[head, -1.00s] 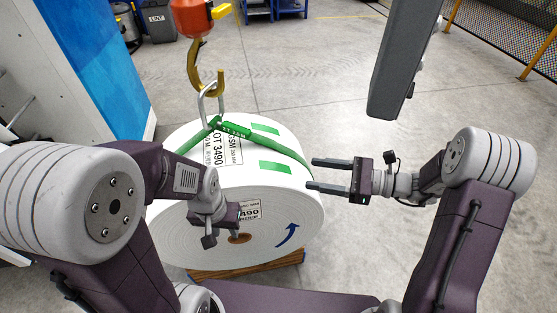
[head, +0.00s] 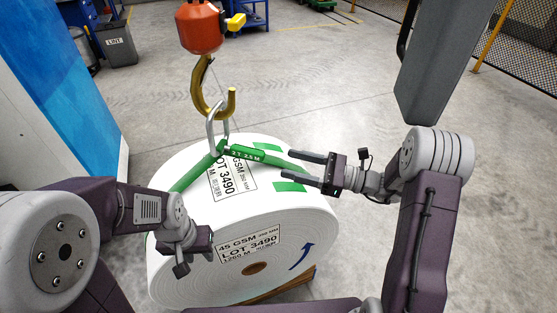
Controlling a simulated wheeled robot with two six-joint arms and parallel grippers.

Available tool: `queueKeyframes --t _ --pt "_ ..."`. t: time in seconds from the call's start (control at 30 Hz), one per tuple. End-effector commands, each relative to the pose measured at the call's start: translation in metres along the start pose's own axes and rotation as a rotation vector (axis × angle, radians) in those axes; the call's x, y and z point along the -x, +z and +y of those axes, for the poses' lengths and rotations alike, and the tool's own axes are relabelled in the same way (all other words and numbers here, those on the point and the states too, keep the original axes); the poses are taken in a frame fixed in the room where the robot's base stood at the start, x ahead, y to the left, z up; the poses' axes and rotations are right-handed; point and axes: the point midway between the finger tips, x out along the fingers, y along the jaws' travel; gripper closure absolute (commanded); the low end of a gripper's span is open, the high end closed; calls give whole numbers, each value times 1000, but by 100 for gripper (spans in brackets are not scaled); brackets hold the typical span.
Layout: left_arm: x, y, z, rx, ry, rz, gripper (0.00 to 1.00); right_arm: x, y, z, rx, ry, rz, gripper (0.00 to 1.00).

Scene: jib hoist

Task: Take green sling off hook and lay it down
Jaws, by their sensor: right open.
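The green sling (head: 245,153) lies over the top of the white roll (head: 300,206). Its metal ring (head: 212,129) hangs on the gold hook (head: 209,92) below the orange hoist block (head: 201,30). One sling leg runs down to the left on the roll, and a tagged part runs right. My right gripper (head: 300,169) is open, its fingers pointing left above the roll's top right, apart from the ring. My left gripper (head: 205,240) is in front of the roll's left side; its fingers are hidden, so its opening does not show.
The roll rests on a wooden pallet (head: 276,289). A blue and white panel (head: 63,75) stands at the left. A dark grey bin (head: 112,43) stands behind it. Floor behind the roll is clear.

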Motion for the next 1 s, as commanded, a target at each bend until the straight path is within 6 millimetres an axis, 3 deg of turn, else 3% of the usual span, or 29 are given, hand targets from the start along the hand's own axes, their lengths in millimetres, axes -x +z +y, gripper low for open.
queueKeyframes --t 0.17,0.7,1.0 --pt "-2 0 0 0 0 0 64 -20 -1 1 1 4 1 42" --pt "0 0 0 0 0 0 64 -115 0 1 0 3 0 42" --pt "1 0 0 0 0 0 64 -133 0 0 0 1 0 42"
